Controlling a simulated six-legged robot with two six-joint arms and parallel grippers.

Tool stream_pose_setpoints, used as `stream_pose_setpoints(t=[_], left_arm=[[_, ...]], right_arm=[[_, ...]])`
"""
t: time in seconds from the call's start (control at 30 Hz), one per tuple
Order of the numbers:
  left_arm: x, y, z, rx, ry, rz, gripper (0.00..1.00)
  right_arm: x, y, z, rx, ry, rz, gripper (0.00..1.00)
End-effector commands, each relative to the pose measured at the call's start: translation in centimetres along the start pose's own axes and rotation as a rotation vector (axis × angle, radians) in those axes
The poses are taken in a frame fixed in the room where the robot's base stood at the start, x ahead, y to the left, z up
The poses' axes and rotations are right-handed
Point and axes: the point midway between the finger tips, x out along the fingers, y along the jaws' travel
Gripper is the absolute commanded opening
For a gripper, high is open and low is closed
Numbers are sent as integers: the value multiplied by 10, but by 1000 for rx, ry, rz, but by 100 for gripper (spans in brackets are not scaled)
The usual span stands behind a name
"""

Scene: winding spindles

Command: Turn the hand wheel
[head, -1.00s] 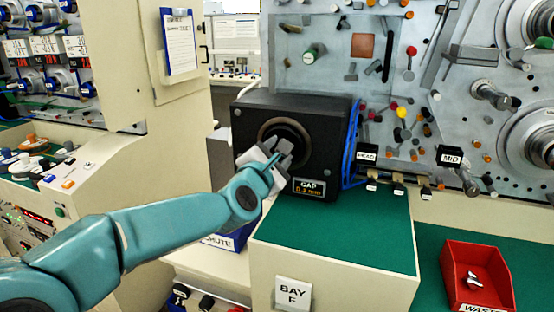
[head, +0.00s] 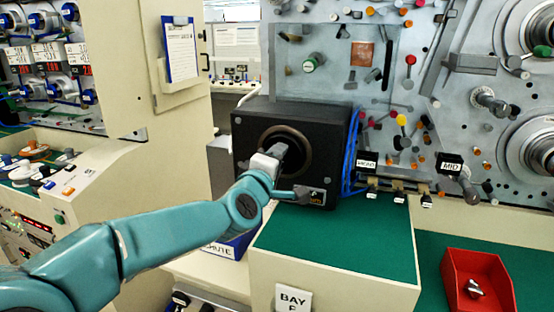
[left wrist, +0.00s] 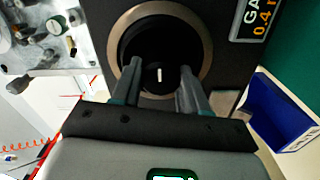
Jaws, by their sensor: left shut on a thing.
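The hand wheel (left wrist: 159,76) is a dark round knob with a white mark, set inside a brown-rimmed ring on the front of a black box (head: 252,122). My left gripper (head: 281,150) is at the ring in the head view and hides most of the wheel. In the left wrist view its two fingers (left wrist: 160,78) stand on either side of the knob, shut on it. The white mark points straight up there. A GAP display (left wrist: 266,18) reads about 0.4, cut off by the picture edge; my wrist partly covers it in the head view. My right gripper is not in view.
The box stands on a green-topped bench (head: 340,245) with a BAY sign. Blue cables (head: 352,150) run along the box's right side. A red waste tray (head: 480,285) stands at the right. A blue bin (left wrist: 283,112) is below the box.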

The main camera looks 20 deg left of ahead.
Motion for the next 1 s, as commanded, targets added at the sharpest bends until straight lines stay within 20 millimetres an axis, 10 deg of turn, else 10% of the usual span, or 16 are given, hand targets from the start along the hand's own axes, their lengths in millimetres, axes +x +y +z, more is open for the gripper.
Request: stream_pose_setpoints(t=[1.0], left_arm=[[0, -2, 1, 283, -3, -5, 13]], right_arm=[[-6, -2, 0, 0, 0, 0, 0]])
